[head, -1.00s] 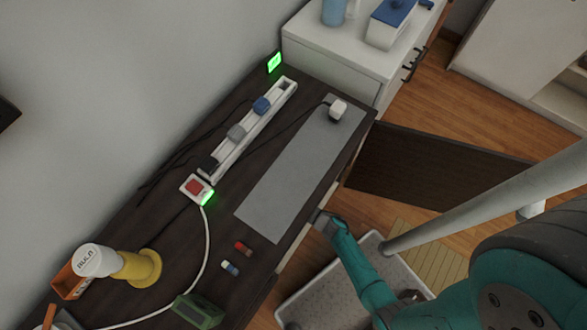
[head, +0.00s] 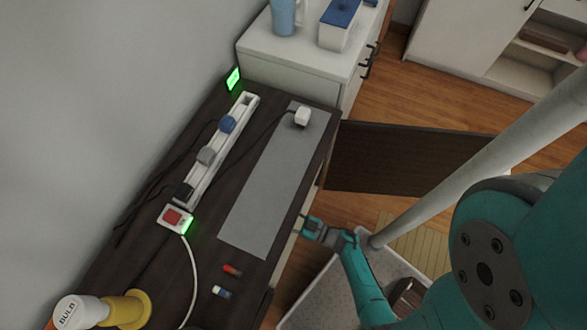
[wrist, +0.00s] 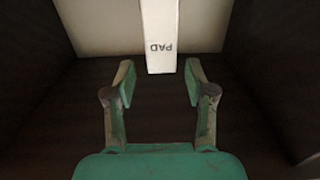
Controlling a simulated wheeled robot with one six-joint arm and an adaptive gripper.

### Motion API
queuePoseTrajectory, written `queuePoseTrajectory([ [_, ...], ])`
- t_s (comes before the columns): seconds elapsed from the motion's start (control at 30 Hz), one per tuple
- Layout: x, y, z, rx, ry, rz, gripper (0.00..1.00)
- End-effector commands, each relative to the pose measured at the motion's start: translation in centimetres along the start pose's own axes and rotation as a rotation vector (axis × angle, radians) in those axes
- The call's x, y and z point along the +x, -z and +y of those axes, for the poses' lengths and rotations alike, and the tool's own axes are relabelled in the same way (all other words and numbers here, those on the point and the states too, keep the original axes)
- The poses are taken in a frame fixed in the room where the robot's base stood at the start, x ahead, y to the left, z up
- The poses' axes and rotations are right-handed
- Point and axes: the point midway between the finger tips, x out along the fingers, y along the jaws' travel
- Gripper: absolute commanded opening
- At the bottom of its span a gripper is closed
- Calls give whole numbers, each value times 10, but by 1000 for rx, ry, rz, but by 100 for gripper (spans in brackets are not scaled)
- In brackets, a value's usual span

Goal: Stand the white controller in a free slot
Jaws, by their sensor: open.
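In the wrist view a white block lettered PAD (wrist: 161,35), which looks like the white controller, extends down from the top edge. Its lettering is upside down and its upper end is out of frame. My gripper (wrist: 160,77) is open, with one finger to each side of the block's lower end; I cannot tell how deep the block lies. In the head view my gripper (head: 307,228) is beside the desk's front edge. The white strip (head: 243,105) on the desk holds blue, grey and black blocks with gaps between; I cannot make out its slots clearly.
A grey mat (head: 262,190) lies on the dark desk, with a white plug (head: 302,116) on it. Two small sticks, red (head: 232,270) and blue-white (head: 221,292), lie near the front. A dark panel (head: 390,158) juts from the desk. A white cabinet (head: 300,60) stands behind.

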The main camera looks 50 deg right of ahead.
Motion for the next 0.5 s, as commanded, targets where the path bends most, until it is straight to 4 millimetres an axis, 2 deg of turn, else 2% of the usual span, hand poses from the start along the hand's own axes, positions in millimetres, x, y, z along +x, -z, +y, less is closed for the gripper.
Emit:
queuePoseTrajectory([
  [0.2,-16,0,2,-1,-7,0,55],
  [0.5,-31,0,0,0,-2,0,55],
])
